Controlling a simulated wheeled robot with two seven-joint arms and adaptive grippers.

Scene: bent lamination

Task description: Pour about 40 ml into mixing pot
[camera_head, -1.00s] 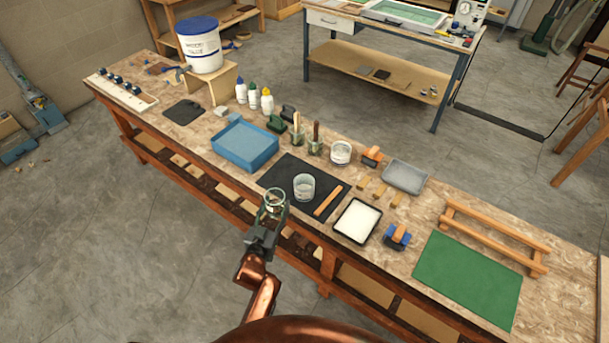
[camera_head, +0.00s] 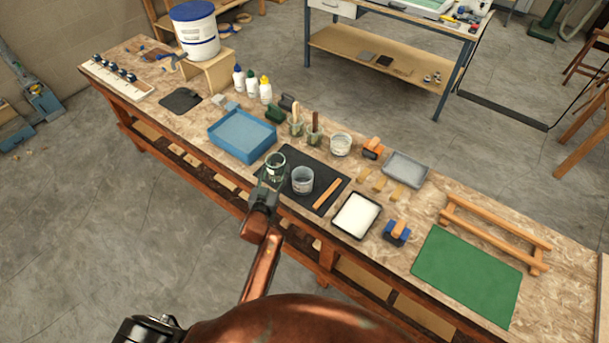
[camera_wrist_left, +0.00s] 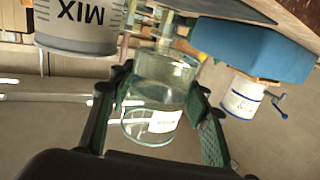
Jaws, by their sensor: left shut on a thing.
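The mixing pot (camera_head: 302,181), a grey cup, stands on a black mat (camera_head: 331,196) at the middle of the workbench. In the left wrist view it shows at the upper left as a pot (camera_wrist_left: 75,28) marked MIX, upside down in the picture. My left gripper (camera_head: 265,195) is shut on a clear glass jar (camera_head: 275,166), just left of the pot and apart from it. In the left wrist view the jar (camera_wrist_left: 160,95) sits between the fingers, with a white label. How much liquid it holds is unclear. My right gripper is not in view.
A blue tray (camera_head: 243,137) stands left of the mat. A wooden stick (camera_head: 327,193) lies on the mat beside the pot. A white-filled tray (camera_head: 356,215) is to the right. Brush holders and a white tub (camera_head: 340,145) stand behind the mat.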

